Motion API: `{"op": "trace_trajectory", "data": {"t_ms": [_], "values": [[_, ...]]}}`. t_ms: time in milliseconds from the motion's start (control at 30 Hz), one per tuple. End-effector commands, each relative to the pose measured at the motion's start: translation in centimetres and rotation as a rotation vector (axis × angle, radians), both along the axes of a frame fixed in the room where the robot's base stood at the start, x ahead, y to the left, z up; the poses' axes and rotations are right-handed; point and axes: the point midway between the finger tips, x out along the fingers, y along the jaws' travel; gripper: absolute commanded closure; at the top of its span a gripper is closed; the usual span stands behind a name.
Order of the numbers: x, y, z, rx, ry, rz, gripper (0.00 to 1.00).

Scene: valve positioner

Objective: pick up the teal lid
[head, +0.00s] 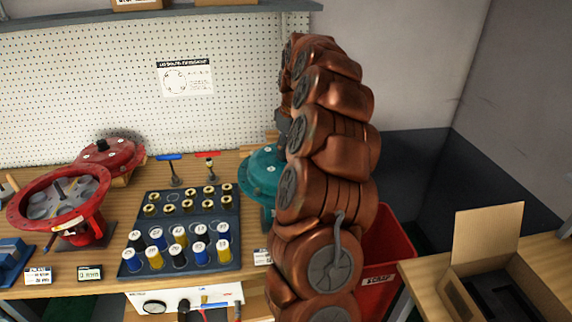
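The teal lid (261,172) is at the right part of the wooden bench, partly hidden behind my copper-coloured arm. Only its left side shows, round with small bolts on its rim. More teal shows below it, and I cannot tell whether that is the same piece. My arm rises in front of it and bends over at the top, with its far end coming down behind. A small dark grey part shows just above the lid; I cannot tell whether it belongs to my gripper or the lid. My gripper's fingers are hidden by my arm.
A dark tray (190,228) with several labelled cylinders and brass-coloured parts lies left of the lid. A red open housing (62,208) and a red lid (110,153) stand further left. A red scrap bin (384,262) and an open cardboard box (495,285) are at right.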

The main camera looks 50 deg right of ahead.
Motion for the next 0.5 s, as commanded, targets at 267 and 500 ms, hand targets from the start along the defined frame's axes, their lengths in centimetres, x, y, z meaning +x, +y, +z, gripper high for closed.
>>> {"op": "trace_trajectory", "data": {"t_ms": [267, 500], "values": [[0.01, 0.01, 0.01, 0.0, 0.0, 0.0, 0.92], [0.01, 0.01, 0.02, 0.0, 0.0, 0.0, 1.0]]}}
